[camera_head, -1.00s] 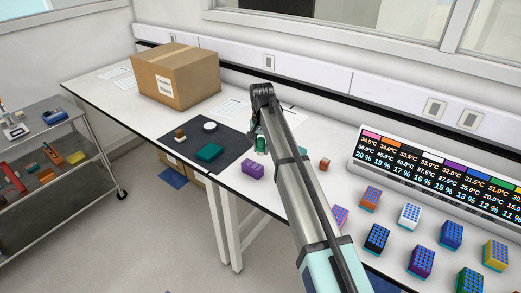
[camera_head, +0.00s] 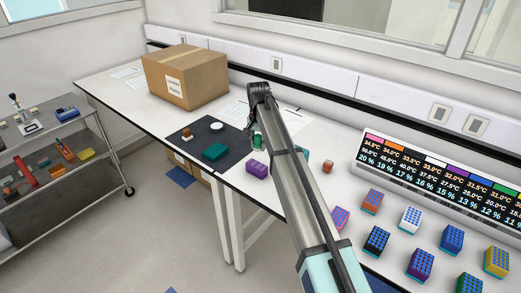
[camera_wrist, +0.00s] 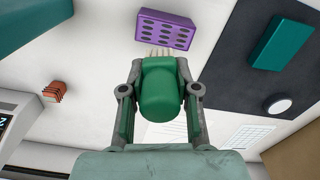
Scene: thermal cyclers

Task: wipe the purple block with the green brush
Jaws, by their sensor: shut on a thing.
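The purple block (camera_head: 257,170) lies on the white bench by the edge of the dark mat. It also shows at the top of the wrist view (camera_wrist: 170,28), with rows of dark holes. My gripper (camera_wrist: 160,82) is shut on the green brush (camera_wrist: 161,88), with one finger on each side of its handle. The pale bristles point towards the purple block and show close to its edge. I cannot tell whether they touch it. In the head view the brush (camera_head: 257,140) is partly hidden by my arm and stands just behind the purple block.
A teal block (camera_head: 215,152) and a white disc (camera_head: 217,126) lie on the dark mat (camera_head: 233,140). A small orange-brown block (camera_head: 328,166) is to the right. A cardboard box (camera_head: 187,77) stands behind. Several racks and a display panel (camera_head: 445,185) fill the right side.

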